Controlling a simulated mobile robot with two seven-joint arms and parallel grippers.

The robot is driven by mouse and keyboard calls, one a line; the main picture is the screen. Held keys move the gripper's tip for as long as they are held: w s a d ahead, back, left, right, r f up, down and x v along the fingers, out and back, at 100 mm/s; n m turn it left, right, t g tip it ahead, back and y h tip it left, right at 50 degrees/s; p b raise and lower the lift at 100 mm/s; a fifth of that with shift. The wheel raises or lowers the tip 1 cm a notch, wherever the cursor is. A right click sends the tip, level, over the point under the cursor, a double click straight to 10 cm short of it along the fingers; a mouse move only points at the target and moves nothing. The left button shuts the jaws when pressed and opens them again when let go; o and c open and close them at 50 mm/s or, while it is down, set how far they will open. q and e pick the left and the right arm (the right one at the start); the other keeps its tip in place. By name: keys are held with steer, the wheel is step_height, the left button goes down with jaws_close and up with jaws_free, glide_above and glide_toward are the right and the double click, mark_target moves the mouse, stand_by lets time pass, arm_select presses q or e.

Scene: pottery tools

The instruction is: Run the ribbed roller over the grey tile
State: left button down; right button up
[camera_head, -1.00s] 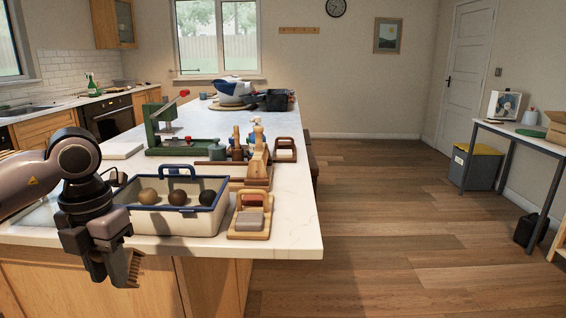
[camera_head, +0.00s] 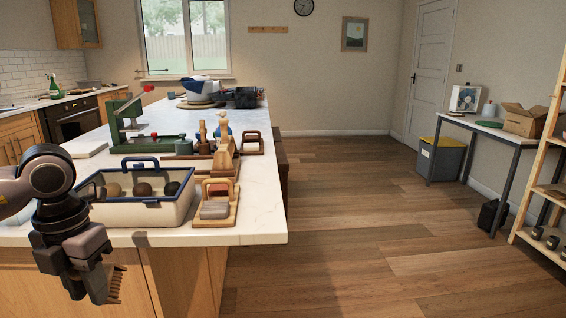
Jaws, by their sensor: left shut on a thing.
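My left gripper (camera_head: 92,282) hangs pointing down in front of the counter's near edge, at the lower left. It is shut on a tan ribbed piece (camera_head: 116,284), mostly hidden by the fingers; its ridges show like teeth, and I cannot tell its whole shape. The grey tile (camera_head: 214,209) lies on a small wooden board (camera_head: 203,221) near the counter's front right corner. A wooden frame with a red part (camera_head: 218,188) sits just behind the tile. The gripper is left of the tile, nearer me and apart from it. My right gripper is out of view.
A cream tray with blue rim (camera_head: 150,215) holding dark and brown balls stands left of the board. Behind are a green press (camera_head: 122,125), wooden tools (camera_head: 226,158) and a wooden-handled block (camera_head: 253,143). The floor right of the counter (camera_head: 350,220) is clear; shelves (camera_head: 545,195) stand far right.

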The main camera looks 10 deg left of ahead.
arm_select(q)
steer(key=d+r+m+p, duration=0.1)
steer(key=d+m+p, duration=0.4)
steer(key=m, duration=1.3)
steer(key=d+m+p, duration=0.6)
steer(key=d+m, duration=0.1)
steer(key=m, duration=1)
steer(key=shift+w+d+r+m, duration=0.3)
steer(key=shift+d+r+m, duration=0.1)
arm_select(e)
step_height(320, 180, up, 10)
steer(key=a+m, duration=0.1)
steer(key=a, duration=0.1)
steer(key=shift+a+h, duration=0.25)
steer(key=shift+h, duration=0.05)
arm_select(q)
steer(key=shift+a, duration=0.15)
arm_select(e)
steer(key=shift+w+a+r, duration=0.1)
